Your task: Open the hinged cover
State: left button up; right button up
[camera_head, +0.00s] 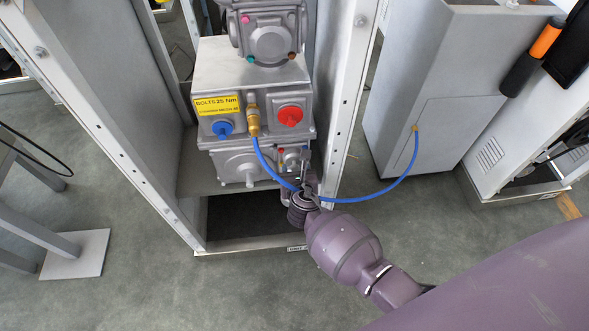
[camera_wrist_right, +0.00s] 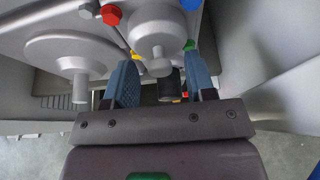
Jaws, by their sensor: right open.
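A grey metal dispenser unit stands in a frame, and its lower housing (camera_head: 238,163) carries round grey covers with stub knobs. In the right wrist view a larger round cover (camera_wrist_right: 62,48) with a knob is at the left, and a smaller round cover (camera_wrist_right: 158,28) with a knob is in the middle. I cannot tell which one is hinged; no raised cover shows. My right gripper (camera_head: 306,172) is at the right side of the lower housing. In the right wrist view my right gripper (camera_wrist_right: 161,82) is open, its blue fingers apart below the smaller cover. My left gripper is not in view.
A blue hose (camera_head: 378,193) runs from a brass fitting (camera_head: 253,122) behind or past my right wrist to a grey cabinet (camera_head: 425,100). Red (camera_head: 291,116) and blue (camera_head: 222,128) knobs sit above. Frame posts (camera_head: 345,100) flank the unit. Floor in front is clear.

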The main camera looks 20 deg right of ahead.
jog(key=shift+c, duration=0.3)
grip_shut()
dwell(0.3)
